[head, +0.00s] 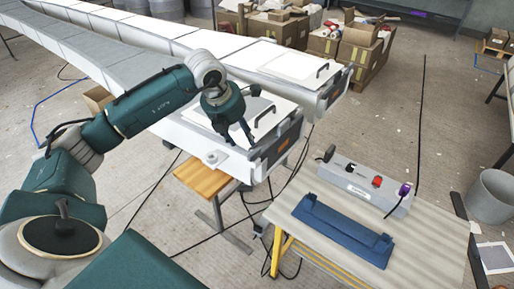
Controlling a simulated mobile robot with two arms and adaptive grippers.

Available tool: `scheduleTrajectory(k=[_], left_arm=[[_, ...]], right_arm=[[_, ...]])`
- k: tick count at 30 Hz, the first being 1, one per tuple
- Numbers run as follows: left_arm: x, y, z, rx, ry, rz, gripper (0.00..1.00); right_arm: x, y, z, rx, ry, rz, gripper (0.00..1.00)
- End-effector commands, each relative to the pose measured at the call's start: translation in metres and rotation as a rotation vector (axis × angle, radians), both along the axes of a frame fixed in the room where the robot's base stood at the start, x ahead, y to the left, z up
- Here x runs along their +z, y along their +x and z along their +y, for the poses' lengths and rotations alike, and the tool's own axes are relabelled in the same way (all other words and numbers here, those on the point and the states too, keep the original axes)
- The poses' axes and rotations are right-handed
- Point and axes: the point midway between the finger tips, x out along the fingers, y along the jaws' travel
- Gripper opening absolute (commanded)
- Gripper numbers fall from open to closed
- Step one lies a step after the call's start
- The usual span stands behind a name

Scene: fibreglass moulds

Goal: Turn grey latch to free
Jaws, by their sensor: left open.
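My left gripper (239,138) is open, with its fingers pointing down over the front end of the nearer long white mould (185,137). A flat panel (240,108) with a dark handle (265,116) lies on that end, just beyond the gripper. A light grey round fitting (213,158) sits at the mould's near edge, left of and below the fingertips. It may be the grey latch, but I cannot tell for sure, nor which way it is turned. The gripper appears apart from it. My right gripper is not in view.
A table (340,252) at the right holds a grey box with red and black controls (362,185) and a blue bracket (342,228). A wooden stand (201,178) is below the mould. Cables cross the floor. Cartons (362,50) stand behind; a grey bin (490,197) is far right.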

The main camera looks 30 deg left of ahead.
Motion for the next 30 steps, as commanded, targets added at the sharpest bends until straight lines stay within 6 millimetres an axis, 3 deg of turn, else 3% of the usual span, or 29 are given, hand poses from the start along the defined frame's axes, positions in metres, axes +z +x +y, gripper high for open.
scheduleTrajectory(k=[15,28,30], left_arm=[[-0.081,0.033,-0.005,-0.002,-0.009,0.005,0.42],[-0.093,0.038,-0.005,-0.003,-0.007,0.002,0.42],[-0.093,0.038,-0.005,-0.003,-0.007,0.002,0.3]], right_arm=[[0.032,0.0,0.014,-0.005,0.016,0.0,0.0],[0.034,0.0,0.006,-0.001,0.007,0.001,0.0],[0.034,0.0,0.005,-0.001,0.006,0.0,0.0]])
